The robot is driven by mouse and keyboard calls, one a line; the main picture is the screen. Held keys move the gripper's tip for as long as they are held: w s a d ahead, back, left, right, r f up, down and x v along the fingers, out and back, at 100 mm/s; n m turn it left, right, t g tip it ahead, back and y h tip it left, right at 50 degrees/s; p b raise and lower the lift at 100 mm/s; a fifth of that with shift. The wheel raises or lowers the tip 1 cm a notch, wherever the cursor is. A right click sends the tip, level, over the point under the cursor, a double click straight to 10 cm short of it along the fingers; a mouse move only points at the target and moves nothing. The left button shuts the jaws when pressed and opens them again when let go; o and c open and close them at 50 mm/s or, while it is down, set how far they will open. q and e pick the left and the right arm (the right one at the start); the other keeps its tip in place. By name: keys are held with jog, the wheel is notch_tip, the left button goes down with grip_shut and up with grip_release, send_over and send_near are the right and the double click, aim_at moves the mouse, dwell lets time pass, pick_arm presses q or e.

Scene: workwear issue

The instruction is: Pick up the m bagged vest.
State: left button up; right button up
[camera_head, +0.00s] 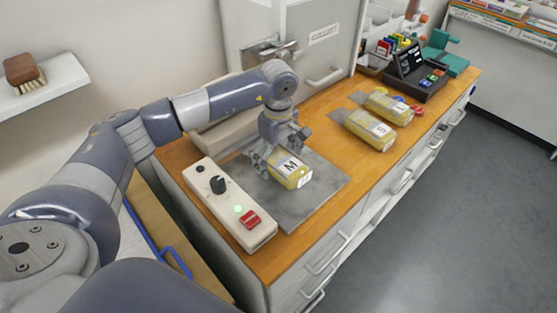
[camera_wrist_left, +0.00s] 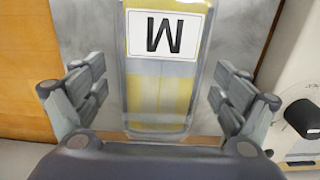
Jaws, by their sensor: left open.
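The M bagged vest (camera_head: 291,170) is a yellow packet with a grey band and a white label marked M. It lies on a grey metal plate (camera_head: 321,188) on the wooden counter. My left gripper (camera_head: 276,160) is at the packet's rear end, pointing down. In the left wrist view the M bagged vest (camera_wrist_left: 160,85) lies between the two spread fingers of my left gripper (camera_wrist_left: 160,100), with a gap on each side. The gripper is open and holds nothing. My right gripper is not in view.
A control box (camera_head: 228,203) with a black knob and red switch stands left of the plate. Bagged vests marked S (camera_head: 371,130) and L (camera_head: 389,107) lie farther right on the counter (camera_head: 335,128). A black device (camera_head: 415,75) stands behind them.

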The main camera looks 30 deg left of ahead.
pick_arm(q)
jog(key=c, duration=1.3)
